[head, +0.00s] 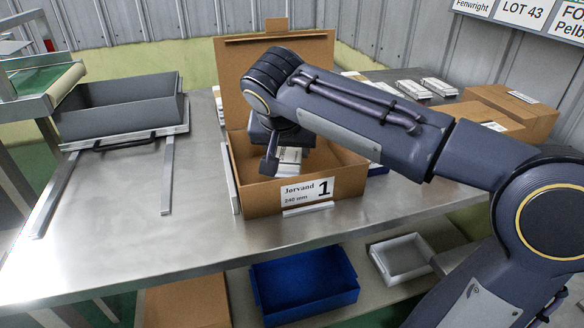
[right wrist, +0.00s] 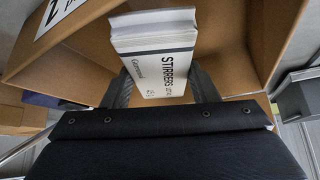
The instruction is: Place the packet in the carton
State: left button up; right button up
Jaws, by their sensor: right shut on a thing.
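My right gripper (head: 285,153) reaches down into the carton's mouth, shut on a white packet (head: 290,156). In the right wrist view the packet (right wrist: 155,52) is printed "STIRRERS" and sits between the two fingers (right wrist: 163,92), with brown carton walls (right wrist: 230,45) around it. The packet's lower end and what it touches are hidden. My left gripper is not in view.
A grey bin (head: 120,108) stands at the table's left. Small white packs (head: 402,88) and brown boxes (head: 512,108) are at the back right. A blue crate (head: 305,287) and a white tray (head: 403,258) are below the table. The left tabletop is mostly clear.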

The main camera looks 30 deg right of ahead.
jog(key=f, duration=0.2)
jog(key=d+f+b, duration=0.1)
jog(key=f, duration=0.1)
jog(key=shift+f+b, duration=0.15)
jog(key=shift+b, duration=0.15)
jog(key=shift+f, duration=0.1)
jog(key=o, duration=0.5)
jog(key=shift+f, duration=0.1)
jog(key=o, duration=0.5)
jog(key=shift+r, duration=0.35)
jog(key=p+v, duration=0.4)
jog(key=v, duration=0.7)
jog(key=shift+s+a+r, duration=0.1)
jog(key=shift+s+r, duration=0.15)
jog(key=shift+r, duration=0.05)
